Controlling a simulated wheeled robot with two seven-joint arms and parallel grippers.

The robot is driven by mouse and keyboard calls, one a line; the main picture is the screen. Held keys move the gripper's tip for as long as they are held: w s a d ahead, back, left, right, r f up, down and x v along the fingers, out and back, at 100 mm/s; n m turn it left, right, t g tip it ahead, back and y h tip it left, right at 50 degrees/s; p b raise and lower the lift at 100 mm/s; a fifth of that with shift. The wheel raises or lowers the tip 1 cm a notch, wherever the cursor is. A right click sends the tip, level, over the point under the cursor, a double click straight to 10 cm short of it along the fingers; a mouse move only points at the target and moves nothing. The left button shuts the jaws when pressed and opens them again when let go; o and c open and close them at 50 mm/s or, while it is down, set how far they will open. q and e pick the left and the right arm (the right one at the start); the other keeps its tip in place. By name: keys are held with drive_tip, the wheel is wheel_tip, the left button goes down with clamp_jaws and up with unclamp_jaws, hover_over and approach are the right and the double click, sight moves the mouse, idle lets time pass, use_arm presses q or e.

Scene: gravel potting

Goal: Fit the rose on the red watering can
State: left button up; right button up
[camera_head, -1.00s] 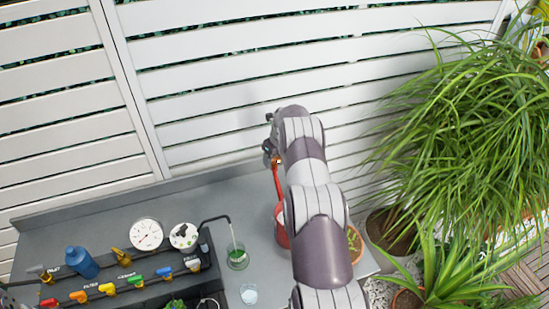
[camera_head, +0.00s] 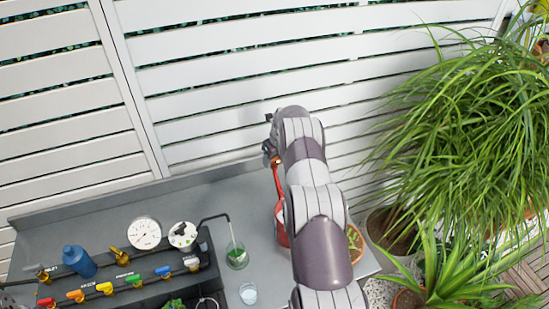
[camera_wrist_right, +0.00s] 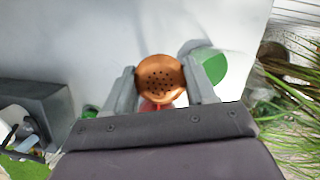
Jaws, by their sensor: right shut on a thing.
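The red watering can (camera_head: 282,236) stands on the grey bench, mostly hidden behind my right arm. Its thin red spout (camera_head: 277,184) rises toward my right gripper (camera_head: 269,136). In the right wrist view the copper rose (camera_wrist_right: 160,80), a round head with many small holes, sits between the two grey fingers of my right gripper (camera_wrist_right: 160,70), which is shut on it. A bit of red (camera_wrist_right: 158,105) shows just below the rose. The joint between rose and spout is hidden, so I cannot tell whether it is seated. My left gripper is not clearly visible.
On the bench are a blue bottle (camera_head: 79,261), a black manifold with coloured taps (camera_head: 133,281), a gauge (camera_head: 144,233), and a beaker with green contents (camera_head: 237,257). A white slatted fence (camera_head: 230,80) stands behind. Bushy plants (camera_head: 460,130) fill the right side.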

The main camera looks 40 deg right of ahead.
drive_tip(key=shift+f+b, duration=0.25)
drive_tip(key=shift+b, duration=0.25)
idle(0.3)
idle(0.4)
drive_tip(key=o, duration=1.4)
drive_tip(key=shift+r+p, duration=2.15)
drive_tip(key=shift+r, duration=1.9)
clamp_jaws()
drive_tip(key=shift+f+b, duration=1.95)
drive_tip(key=shift+f, duration=0.6)
drive_tip(key=shift+r+p, duration=2)
drive_tip(key=shift+r, duration=1.55)
